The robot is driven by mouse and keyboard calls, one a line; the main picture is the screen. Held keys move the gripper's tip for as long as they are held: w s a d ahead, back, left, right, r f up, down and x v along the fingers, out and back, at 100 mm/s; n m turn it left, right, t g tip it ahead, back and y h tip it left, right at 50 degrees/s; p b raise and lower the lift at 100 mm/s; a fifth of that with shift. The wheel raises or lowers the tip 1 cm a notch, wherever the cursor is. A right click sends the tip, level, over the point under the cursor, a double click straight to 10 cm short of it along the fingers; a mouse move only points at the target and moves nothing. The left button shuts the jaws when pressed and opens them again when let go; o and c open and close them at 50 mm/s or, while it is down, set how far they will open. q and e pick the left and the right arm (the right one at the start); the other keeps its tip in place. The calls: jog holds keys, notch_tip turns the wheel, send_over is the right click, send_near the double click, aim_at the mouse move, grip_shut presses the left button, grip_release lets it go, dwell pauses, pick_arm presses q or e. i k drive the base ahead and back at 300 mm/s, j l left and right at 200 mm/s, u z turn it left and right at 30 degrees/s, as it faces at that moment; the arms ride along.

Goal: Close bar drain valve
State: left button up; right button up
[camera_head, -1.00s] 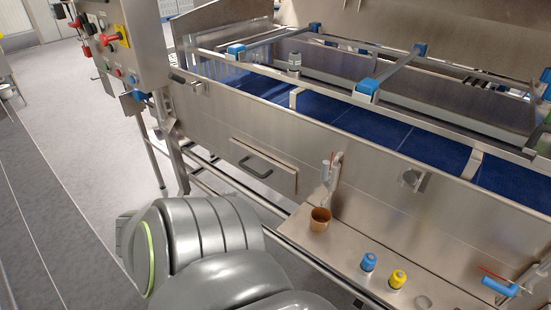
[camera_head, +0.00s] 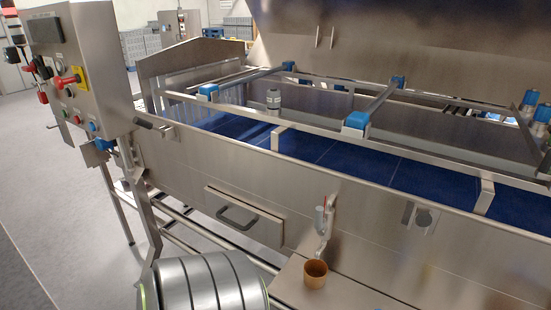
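A small valve (camera_head: 322,221) with a thin red part at its top is mounted on the steel front panel of the conveyor tunnel, right of the drawer. It looks small, and I cannot tell whether it is open or shut. A copper-coloured cup (camera_head: 315,274) stands on the steel shelf just below it. I cannot tell whether this valve is the bar drain valve. Neither of my grippers shows; only a grey ribbed part of my own body is at the bottom left.
A drawer with a dark handle (camera_head: 238,217) is in the front panel. A control box (camera_head: 80,75) with red, yellow and blue controls stands at the left. The blue conveyor belt (camera_head: 309,148) runs behind the panel under steel rails. The floor at the left is clear.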

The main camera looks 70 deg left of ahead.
aim_at(319, 224)
jog(key=k+u, duration=0.15)
jog(key=u, duration=1.5)
